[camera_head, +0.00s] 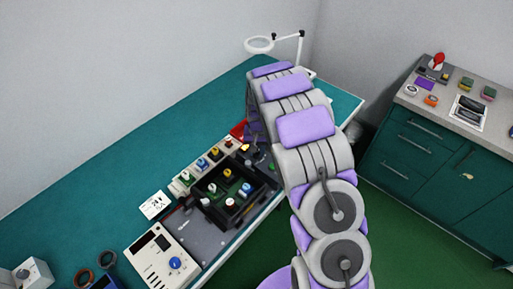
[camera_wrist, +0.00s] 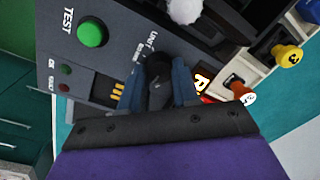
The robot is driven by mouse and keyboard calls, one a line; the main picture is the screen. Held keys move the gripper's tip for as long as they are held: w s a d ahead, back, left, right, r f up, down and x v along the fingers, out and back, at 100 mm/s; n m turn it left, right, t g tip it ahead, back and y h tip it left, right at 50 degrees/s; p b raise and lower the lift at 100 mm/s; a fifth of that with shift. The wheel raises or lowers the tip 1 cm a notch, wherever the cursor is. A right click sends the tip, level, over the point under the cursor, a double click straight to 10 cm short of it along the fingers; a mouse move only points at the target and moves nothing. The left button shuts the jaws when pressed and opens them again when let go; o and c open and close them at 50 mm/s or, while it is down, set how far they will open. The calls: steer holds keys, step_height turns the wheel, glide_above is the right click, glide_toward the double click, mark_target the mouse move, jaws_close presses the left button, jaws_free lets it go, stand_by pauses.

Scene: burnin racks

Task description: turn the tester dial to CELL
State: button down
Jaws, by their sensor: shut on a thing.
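The tester panel (camera_wrist: 115,60) is dark grey and fills the upper left of the wrist view, tilted in the picture. It carries a green button (camera_wrist: 92,33) marked TEST, small OK and fault labels, and a UNIT label. The tester dial (camera_wrist: 160,88) is a dark knob below the UNIT label. My gripper (camera_wrist: 156,72) has its two blue-grey fingers on either side of the dial and is shut on it. I cannot read a CELL mark or tell where the dial points. In the head view my arm mostly hides the gripper and dial.
A black tray (camera_head: 207,217) with coloured-topped pieces stands left of my arm. A row of coloured knobs lies behind it. A cream instrument (camera_head: 148,258) with a blue knob is at the front. A magnifier lamp (camera_head: 259,44) stands at the back.

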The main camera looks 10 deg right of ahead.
mark_target(258, 152)
steer(key=shift+s+f, duration=0.15)
steer(key=shift+s, duration=0.05)
steer(key=c, duration=1.3)
jaws_free()
steer(key=o, duration=0.5)
steer(key=shift+a, duration=0.1)
steer(key=shift+w, duration=0.1)
steer(key=shift+d+r+p, duration=0.2)
steer(key=shift+r+p, duration=0.25)
steer(key=shift+r, duration=3.9)
steer(key=shift+d+r+p, duration=0.15)
steer(key=shift+r+p, duration=0.3)
steer(key=shift+r, duration=3.9)
